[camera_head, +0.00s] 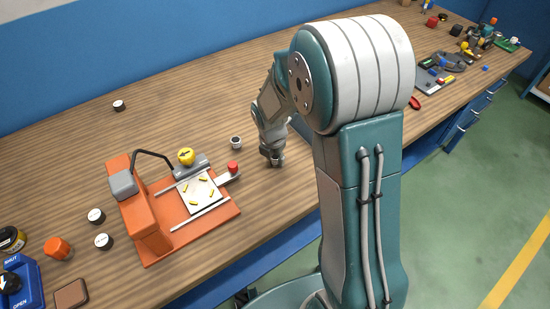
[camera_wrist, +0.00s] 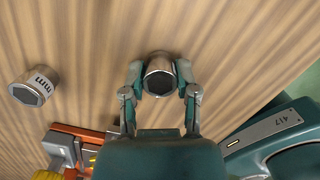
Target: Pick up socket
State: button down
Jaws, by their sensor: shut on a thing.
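My gripper (camera_wrist: 159,82) is shut on a metal socket (camera_wrist: 158,74), one finger on each side of it. The socket's dark hollow end faces the wrist camera. In the head view my gripper (camera_head: 273,159) points down at the wooden table, just right of the orange fixture; the held socket is hard to make out there. A second socket (camera_wrist: 36,88), silver with dark lettering, stands apart to the left in the wrist view. It also shows in the head view (camera_head: 236,142). I cannot tell whether the held socket touches the table.
The orange fixture (camera_head: 146,228) with a red knob (camera_head: 233,167) and a yellow-marked plate stands close left of my gripper. Several small round pieces, an orange cap (camera_head: 57,248) and a blue box (camera_head: 22,282) lie farther left. The table (camera_head: 190,95) behind is mostly clear.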

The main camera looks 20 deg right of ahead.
aim_at(276, 157)
notch_tip(276, 157, up, 4)
jog(key=shift+s+f, duration=0.15)
jog(key=shift+f, duration=0.1)
jog(key=s+a+r, duration=0.3)
jog(key=s+r, duration=0.6)
jog(key=s, duration=0.4)
jog(key=shift+a+m, duration=0.25)
jog(key=shift+m, duration=0.05)
